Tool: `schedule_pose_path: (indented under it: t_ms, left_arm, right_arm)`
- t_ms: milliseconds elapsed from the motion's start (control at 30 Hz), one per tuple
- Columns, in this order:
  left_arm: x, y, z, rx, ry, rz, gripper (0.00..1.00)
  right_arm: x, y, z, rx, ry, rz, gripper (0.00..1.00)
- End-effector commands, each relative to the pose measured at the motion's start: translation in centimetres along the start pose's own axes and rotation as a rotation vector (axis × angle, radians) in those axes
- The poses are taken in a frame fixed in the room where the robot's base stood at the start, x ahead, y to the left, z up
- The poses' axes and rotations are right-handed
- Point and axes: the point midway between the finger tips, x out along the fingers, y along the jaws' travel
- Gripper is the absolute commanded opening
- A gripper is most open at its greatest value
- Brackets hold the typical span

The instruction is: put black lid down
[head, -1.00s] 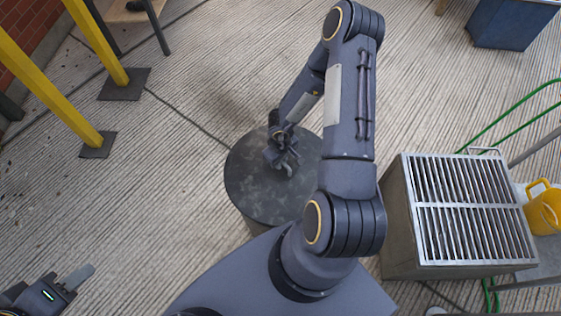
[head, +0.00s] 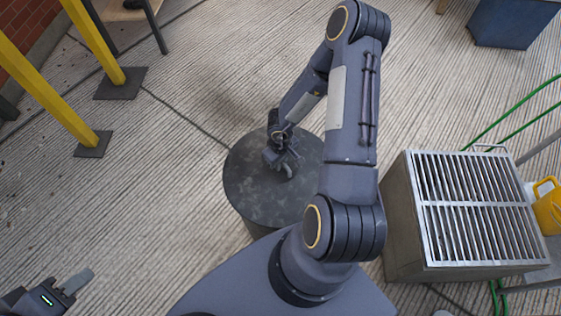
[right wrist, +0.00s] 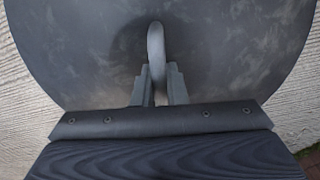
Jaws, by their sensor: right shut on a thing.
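The black lid (head: 250,187) is a dark, mottled round disc in the middle of the head view, on top of a dark drum-like body in front of my base. It also fills much of the right wrist view (right wrist: 90,50), with a curved handle (right wrist: 156,50) standing up from it. My right gripper (head: 287,168) is shut on that handle, and its fingers (right wrist: 158,85) sit either side of it. I cannot tell whether the lid rests on the body below or is slightly above it. My left gripper (head: 76,282) is at the lower left, away from the lid; its finger gap is unclear.
A metal box with a slatted grill top (head: 470,210) stands to the right, with a yellow jug (head: 549,208) beyond it. Yellow posts (head: 88,40) with dark foot plates stand at the upper left. A blue box (head: 515,22) is at the upper right. The ribbed floor at left is clear.

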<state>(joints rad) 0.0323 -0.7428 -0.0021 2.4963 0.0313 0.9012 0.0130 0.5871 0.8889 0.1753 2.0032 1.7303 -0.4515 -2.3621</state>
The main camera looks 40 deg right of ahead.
Motion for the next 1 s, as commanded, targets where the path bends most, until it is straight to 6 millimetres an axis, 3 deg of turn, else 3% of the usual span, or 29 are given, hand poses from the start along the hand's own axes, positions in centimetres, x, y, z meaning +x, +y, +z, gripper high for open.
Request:
schedule_pose_path:
  t_ms: [667,700,833,1000]
  left_arm:
    - [0.2,-0.1,0.1,0.0,0.0,0.0,0.36]
    - [0.2,-0.1,0.1,0.0,0.0,0.0,0.36]
    - [0.2,-0.1,0.1,0.0,0.0,0.0,0.36]
    - [0.2,-0.1,0.1,0.0,0.0,0.0,0.36]
  right_arm:
    - [1.2,0.0,-0.1,-0.001,0.001,0.0,0.0]
    - [1.1,0.0,-0.1,-0.001,0.001,0.0,0.17]
    - [1.1,0.0,0.0,0.0,0.001,0.0,0.34]
    - [1.1,0.0,0.0,0.0,0.0,0.0,0.37]
